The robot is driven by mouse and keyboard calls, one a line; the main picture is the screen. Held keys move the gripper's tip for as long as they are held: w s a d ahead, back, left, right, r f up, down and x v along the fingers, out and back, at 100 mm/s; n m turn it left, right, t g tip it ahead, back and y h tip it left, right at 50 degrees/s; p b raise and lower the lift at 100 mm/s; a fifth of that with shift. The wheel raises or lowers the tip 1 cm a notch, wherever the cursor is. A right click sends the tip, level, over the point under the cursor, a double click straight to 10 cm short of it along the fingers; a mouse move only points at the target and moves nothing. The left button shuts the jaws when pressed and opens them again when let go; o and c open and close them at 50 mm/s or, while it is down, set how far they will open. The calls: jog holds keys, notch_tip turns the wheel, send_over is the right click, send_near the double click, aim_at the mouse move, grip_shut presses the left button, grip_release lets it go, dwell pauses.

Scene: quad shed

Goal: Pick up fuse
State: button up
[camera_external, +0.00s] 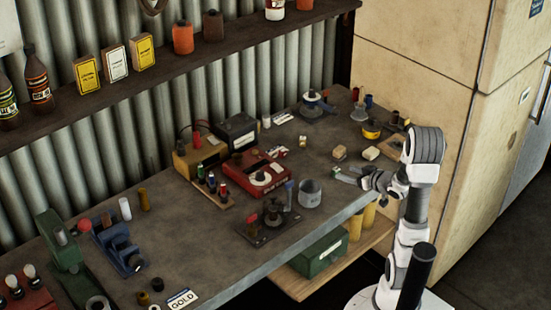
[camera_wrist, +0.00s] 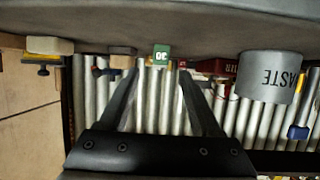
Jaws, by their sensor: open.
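A small green fuse (camera_wrist: 161,54) marked 30 shows in the wrist view, which is upside down. It is at the table surface, ahead of my gripper (camera_wrist: 160,78) and between the lines of its two fingers. The fingers are spread with a clear gap, and nothing is held. In the external view my gripper (camera_external: 347,175) is low over the table's front edge, pointing left. A small greenish patch at its fingertips may be the fuse, but it is too small to be sure.
A grey waste can (camera_external: 310,193) stands left of my gripper. A tan block (camera_external: 339,152) and a cream block (camera_external: 371,153) lie behind it. A red device (camera_external: 257,175) is farther left on the workbench (camera_external: 205,258). A tall cabinet (camera_external: 420,75) stands on the right.

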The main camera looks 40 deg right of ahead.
aim_at(338, 171)
jog(key=b+x, duration=0.1)
jog(key=x, duration=0.6)
jog(key=shift+b, duration=0.4)
grip_shut()
